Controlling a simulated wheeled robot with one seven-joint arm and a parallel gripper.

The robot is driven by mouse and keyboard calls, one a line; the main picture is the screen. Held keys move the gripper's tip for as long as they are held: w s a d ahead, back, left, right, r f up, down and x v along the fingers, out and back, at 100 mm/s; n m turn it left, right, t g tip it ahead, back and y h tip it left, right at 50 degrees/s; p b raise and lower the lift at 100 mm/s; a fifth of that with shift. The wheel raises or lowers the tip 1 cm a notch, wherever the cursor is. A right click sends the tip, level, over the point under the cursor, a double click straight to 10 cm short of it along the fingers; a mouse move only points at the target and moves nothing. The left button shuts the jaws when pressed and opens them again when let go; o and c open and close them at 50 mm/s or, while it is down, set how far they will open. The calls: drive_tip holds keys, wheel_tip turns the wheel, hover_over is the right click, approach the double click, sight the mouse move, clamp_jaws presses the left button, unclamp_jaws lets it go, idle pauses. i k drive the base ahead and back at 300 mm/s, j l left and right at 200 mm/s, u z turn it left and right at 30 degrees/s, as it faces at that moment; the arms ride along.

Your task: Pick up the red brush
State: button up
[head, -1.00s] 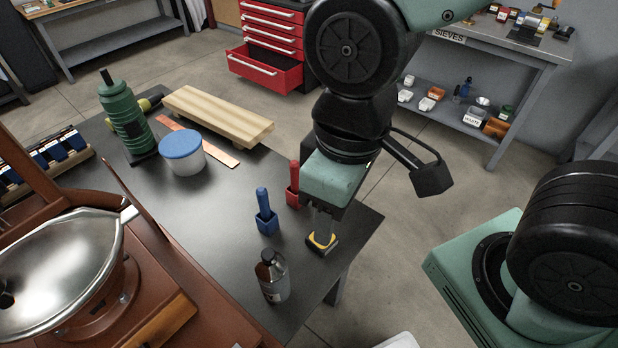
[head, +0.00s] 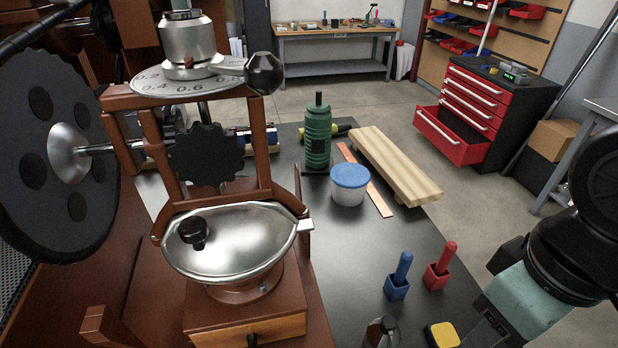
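The red brush (head: 437,265) stands upright on the dark bench top, its narrow handle rising from a wider red block-like base. A blue one of like shape (head: 397,277) stands just left of it. My gripper (head: 490,322) is at the lower right of the head view, right of and nearer than the red brush, and apart from it. Its fingers are not clearly visible, so I cannot tell how far they are open. A yellow and black object (head: 442,335) lies by the gripper at the lower edge, partly cut off; I cannot tell whether the gripper touches it.
A dark bottle (head: 381,333) is cut off at the lower edge. Bare bench lies between tub and brushes.

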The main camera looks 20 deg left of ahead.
sight(450, 248)
drive_tip(key=l+u, duration=0.2)
drive_tip(key=u, duration=0.25)
drive_tip(key=i+l+u, duration=0.1)
drive_tip(key=u, duration=0.35)
drive_tip(key=l+u, duration=0.25)
drive_tip(key=u, duration=0.2)
